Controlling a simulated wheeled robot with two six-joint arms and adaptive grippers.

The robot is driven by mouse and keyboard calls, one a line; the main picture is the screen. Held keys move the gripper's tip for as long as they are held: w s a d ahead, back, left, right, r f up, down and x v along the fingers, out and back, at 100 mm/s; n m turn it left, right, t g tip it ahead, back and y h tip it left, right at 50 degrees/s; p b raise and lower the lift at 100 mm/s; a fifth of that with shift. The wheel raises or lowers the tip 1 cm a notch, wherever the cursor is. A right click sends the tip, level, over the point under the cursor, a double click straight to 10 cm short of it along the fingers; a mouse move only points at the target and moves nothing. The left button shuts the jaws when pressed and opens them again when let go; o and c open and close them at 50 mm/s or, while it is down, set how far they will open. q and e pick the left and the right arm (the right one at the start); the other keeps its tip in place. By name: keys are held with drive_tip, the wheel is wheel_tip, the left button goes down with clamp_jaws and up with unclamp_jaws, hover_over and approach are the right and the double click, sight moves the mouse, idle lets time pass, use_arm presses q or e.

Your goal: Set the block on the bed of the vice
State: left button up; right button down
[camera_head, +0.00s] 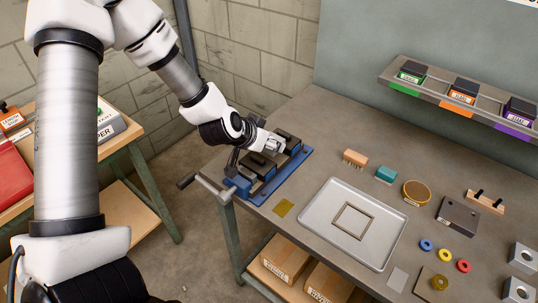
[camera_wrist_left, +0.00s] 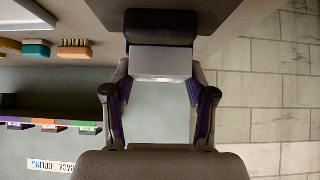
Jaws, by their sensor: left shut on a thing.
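The vice (camera_head: 283,172) is blue with dark jaws and is fixed at the left corner of the bench. Its handle sticks out past the bench's left edge. My left gripper (camera_head: 273,143) is at the vice, above its bed, and partly hides it. In the left wrist view the gripper (camera_wrist_left: 161,75) is shut on a light grey block (camera_wrist_left: 160,63), with a finger on each side. A dark part lies just beyond the block there. I cannot tell whether the block touches the bed. My right gripper is in neither view.
A grey tray (camera_head: 318,232) with a square frame lies right of the vice. A brass plate (camera_head: 283,208) lies near the front edge. A brush (camera_head: 355,158), a teal piece (camera_head: 386,174), a round tin (camera_head: 416,192) and rings stand further right. A shelf (camera_head: 455,98) holds labelled boxes.

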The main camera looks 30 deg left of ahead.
sight(265, 150)
use_arm(q)
wheel_tip(265, 150, down, 4)
drive_tip(key=shift+r, duration=0.2)
drive_tip(key=shift+f, duration=0.1)
drive_tip(key=o, duration=1.4)
drive_tip(key=shift+s+r, duration=0.15)
drive_tip(key=shift+r, duration=0.2)
drive_tip(key=p+v, duration=0.3)
drive_tip(key=v, duration=0.5)
drive_tip(key=shift+r, duration=0.35)
drive_tip(key=p+v, duration=0.2)
drive_tip(key=p, duration=0.1)
drive_tip(key=shift+s+r+p, duration=0.25)
drive_tip(key=shift+s+p, duration=0.1)
drive_tip(key=shift+p, duration=0.05)
drive_tip(key=shift+s+p, duration=0.2)
drive_tip(key=shift+p, duration=0.4)
drive_tip(key=shift+f, duration=0.1)
